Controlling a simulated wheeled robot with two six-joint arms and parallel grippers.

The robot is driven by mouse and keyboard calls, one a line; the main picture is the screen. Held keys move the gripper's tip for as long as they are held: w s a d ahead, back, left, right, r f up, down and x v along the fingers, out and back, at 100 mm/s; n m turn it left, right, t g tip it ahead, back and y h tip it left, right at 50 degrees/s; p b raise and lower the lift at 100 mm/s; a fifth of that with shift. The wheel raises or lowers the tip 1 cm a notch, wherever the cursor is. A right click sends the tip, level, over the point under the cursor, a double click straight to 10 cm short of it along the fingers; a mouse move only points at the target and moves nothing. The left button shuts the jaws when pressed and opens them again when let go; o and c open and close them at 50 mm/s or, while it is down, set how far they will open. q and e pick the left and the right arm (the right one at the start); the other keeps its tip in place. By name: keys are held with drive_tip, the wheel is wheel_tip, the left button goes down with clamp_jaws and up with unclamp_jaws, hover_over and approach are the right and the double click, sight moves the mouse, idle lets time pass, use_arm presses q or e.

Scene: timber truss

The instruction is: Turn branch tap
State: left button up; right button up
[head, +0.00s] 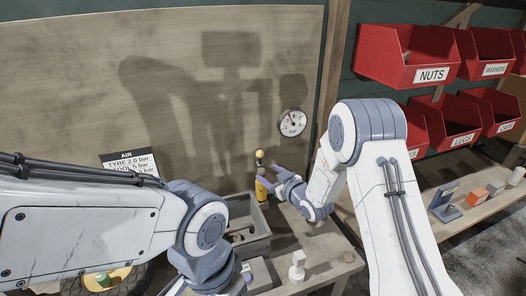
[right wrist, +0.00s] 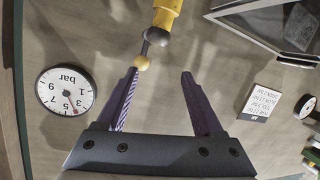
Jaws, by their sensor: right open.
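The branch tap shows in the head view as a yellow body (head: 262,192) with a small yellow knob (head: 259,154) above it, near the board. In the right wrist view, the yellow body (right wrist: 166,14) leads to a grey joint and a short dark lever with the yellow knob (right wrist: 142,63) at its end. My right gripper (head: 268,175) is open beside the tap. In the right wrist view, its two purple fingers (right wrist: 160,75) are spread, and the knob is just beyond the left fingertip. Contact cannot be told. My left arm's gripper is out of sight.
A round bar gauge (head: 292,120) is on the board (head: 200,80), right of the tap. An AIR sign (head: 128,161) is at the left. A grey tray (head: 248,240) sits on the bench below. Red bins (head: 420,75) hang at the right.

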sight(262, 156)
drive_tip(key=w+p, duration=0.1)
drive_tip(key=w, duration=0.2)
drive_tip(key=w+a+t+y+p, duration=0.1)
drive_tip(key=w, duration=0.2)
drive_tip(key=w+t+p, duration=0.1)
drive_tip(key=w+p, duration=0.1)
drive_tip(key=w, duration=0.2)
drive_tip(key=shift+a+f+y, duration=0.15)
drive_tip(key=shift+a+y, duration=0.15)
drive_tip(key=shift+a, duration=0.1)
clamp_jaws()
idle(1.3)
